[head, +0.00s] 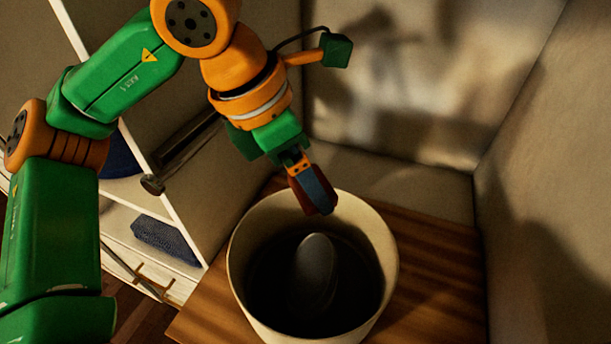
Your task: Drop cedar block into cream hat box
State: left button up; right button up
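The cream hat box (242,262) is a round, open-topped container standing on a wooden surface. Its inside is dark. My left gripper (316,193) points down over the far rim of the box. It appears shut on a reddish-brown block, the cedar block (301,197), which shows on either side of a blue-grey finger. The block is partly hidden by that finger. My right gripper is not in view.
A dark grey oval object (314,272) stands inside the box. The wooden top (435,270) is bare to the right. Upholstered panels (545,200) rise behind and to the right. A white shelf unit (120,222) with blue cloth (165,238) stands at left.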

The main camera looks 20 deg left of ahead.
pick_arm(q)
jog(key=shift+w+f, duration=0.3)
jog(key=shift+w, duration=0.05)
jog(key=f+b, duration=0.1)
jog(key=s+f+b, duration=0.1)
jog(key=f+b, duration=0.3)
jog(key=shift+s+a, duration=0.35)
jog(key=shift+a, duration=0.05)
jog(key=o, duration=1.1)
jog(key=shift+s, duration=0.15)
jog(key=v, duration=0.7)
jog(key=shift+s+a+r+b, duration=0.1)
jog(key=shift+s+r+b, duration=0.05)
jog(key=shift+s+b, duration=0.2)
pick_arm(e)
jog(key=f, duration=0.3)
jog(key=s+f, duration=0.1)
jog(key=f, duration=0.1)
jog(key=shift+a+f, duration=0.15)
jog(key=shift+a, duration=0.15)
pick_arm(q)
jog(key=shift+w, duration=0.1)
